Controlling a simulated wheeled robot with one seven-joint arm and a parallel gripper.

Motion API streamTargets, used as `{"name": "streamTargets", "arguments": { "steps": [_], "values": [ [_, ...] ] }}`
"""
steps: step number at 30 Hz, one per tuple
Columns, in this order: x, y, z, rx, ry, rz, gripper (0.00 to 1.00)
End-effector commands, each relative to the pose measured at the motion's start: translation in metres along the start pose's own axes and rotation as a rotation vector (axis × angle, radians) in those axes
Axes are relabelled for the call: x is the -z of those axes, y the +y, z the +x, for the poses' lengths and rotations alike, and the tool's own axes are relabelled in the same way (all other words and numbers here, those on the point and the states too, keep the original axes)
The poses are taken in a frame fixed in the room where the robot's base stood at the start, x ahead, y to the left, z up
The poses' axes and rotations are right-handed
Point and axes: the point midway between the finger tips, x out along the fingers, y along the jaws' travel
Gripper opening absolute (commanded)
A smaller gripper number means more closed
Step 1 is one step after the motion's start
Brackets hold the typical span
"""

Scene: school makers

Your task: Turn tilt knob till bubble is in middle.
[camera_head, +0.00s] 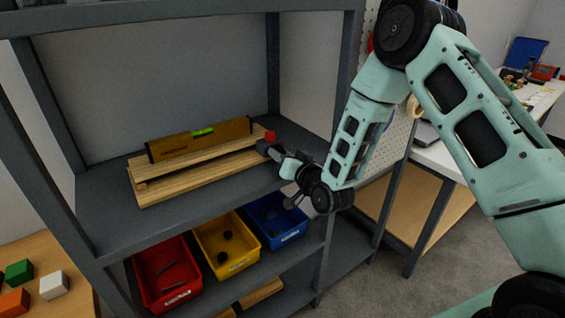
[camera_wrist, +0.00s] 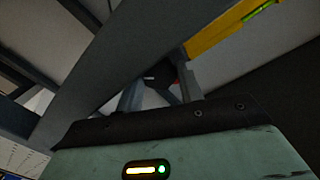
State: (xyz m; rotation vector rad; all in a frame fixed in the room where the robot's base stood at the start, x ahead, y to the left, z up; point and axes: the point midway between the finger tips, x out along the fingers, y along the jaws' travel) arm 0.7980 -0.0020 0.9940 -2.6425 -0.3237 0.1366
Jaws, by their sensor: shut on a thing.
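A yellow spirit level (camera_head: 172,148) with a green vial (camera_head: 203,132) lies along the upper of two wooden boards (camera_head: 165,190) on the grey shelf. The vial is too small to tell where its bubble sits. A red tilt knob (camera_head: 270,136) is at the right end of the boards. My gripper (camera_head: 265,147) reaches in from the right and is shut on the knob. In the wrist view, my fingers (camera_wrist: 160,88) stand around a small red part of the knob (camera_wrist: 177,80), mostly hidden. The level (camera_wrist: 218,33) and vial (camera_wrist: 258,10) show at the upper right there.
The shelf's grey posts (camera_head: 344,70) and upper board (camera_head: 180,14) frame the space around my arm. Red (camera_head: 146,266), yellow (camera_head: 208,244) and blue (camera_head: 262,222) bins stand on the shelf below. The shelf surface in front of the boards is clear.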

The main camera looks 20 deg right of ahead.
Motion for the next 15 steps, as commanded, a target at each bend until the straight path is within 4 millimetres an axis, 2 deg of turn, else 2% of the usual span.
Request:
{"name": "streamTargets", "arguments": {
  "steps": [6,15],
  "values": [
    [-0.0001,0.0015,0.0,0.0,-0.007,0.122,0.14],
    [0.0005,0.001,-0.0002,0.0,-0.014,0.201,0.14]
  ]
}}
